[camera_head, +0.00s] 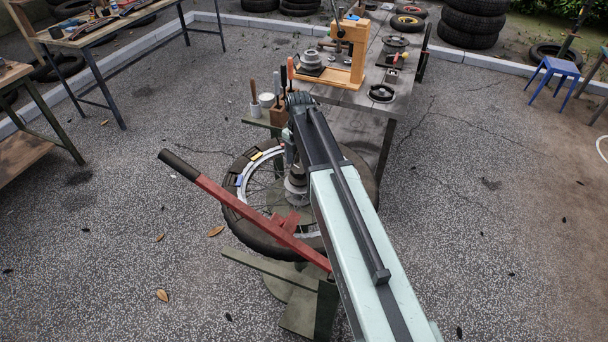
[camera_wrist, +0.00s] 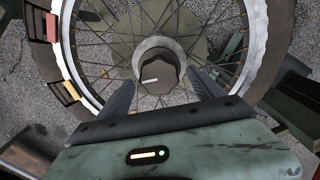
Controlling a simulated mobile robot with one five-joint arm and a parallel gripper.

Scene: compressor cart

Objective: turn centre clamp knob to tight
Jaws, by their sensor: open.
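The centre clamp knob (camera_wrist: 158,72) is a dark, faceted knob with a white mark, on a pale hub at the middle of a spoked wheel (camera_wrist: 254,50). In the wrist view my gripper (camera_wrist: 162,85) is open, with one finger to the lower left and one to the lower right of the knob. I cannot tell whether the fingers touch it. In the head view the wheel's tyre (camera_head: 250,236) lies flat on a green stand, and the grey hub (camera_head: 296,190) shows beside my arm.
A red lever with a black handle (camera_head: 235,204) slants across the wheel's front left. Tools stand in a wooden holder (camera_head: 279,115) behind the wheel. A workbench (camera_head: 345,97) with a wooden press frame stands farther back. The paved floor on both sides is mostly open.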

